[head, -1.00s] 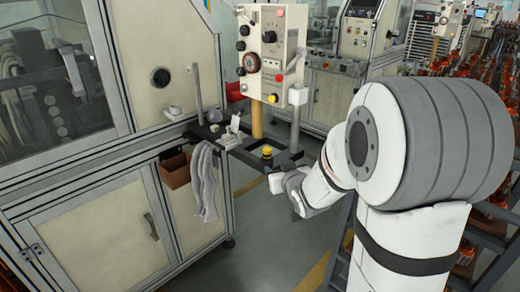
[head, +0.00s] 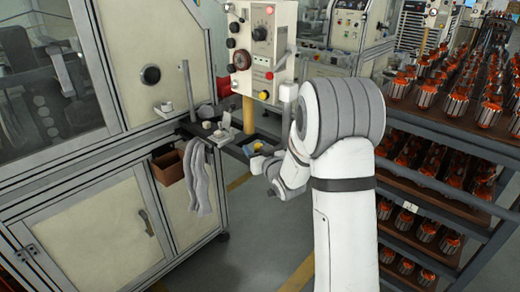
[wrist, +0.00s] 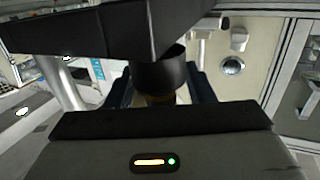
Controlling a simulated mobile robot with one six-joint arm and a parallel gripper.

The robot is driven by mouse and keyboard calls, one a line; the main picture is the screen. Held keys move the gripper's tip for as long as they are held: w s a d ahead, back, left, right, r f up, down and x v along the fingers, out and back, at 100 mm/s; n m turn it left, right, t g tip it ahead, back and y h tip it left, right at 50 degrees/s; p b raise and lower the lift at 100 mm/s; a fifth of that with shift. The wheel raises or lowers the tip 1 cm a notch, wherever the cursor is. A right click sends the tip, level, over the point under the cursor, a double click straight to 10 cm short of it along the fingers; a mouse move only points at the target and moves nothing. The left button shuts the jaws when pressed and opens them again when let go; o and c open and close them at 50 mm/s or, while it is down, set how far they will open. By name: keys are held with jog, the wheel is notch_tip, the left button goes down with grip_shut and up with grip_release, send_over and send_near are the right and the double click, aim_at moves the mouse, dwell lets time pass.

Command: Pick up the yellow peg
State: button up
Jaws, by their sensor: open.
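The yellow peg (head: 258,147) stands at the front end of the dark shelf in the head view, small and partly covered by my gripper (head: 262,161). My gripper is right at the peg. In the wrist view, my open jaws (wrist: 158,88) show as a dark finger above and a broad dark finger below. Between them is a black round collar (wrist: 160,73) with a dull tan part under it, which looks like the peg in shadow. Whether either finger touches it I cannot tell.
The dark shelf (head: 232,151) juts from the cream cabinet (head: 95,215), with a grey cloth (head: 198,178) hanging from it. A control box (head: 262,50) on a yellow post stands behind the peg. Racks of orange-wound armatures (head: 440,165) stand close on the right.

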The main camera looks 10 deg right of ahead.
jog(key=shift+w, duration=0.15)
grip_shut()
dwell(0.4)
notch_tip(320, 180, up, 10)
jog(key=b, duration=0.1)
dwell(0.4)
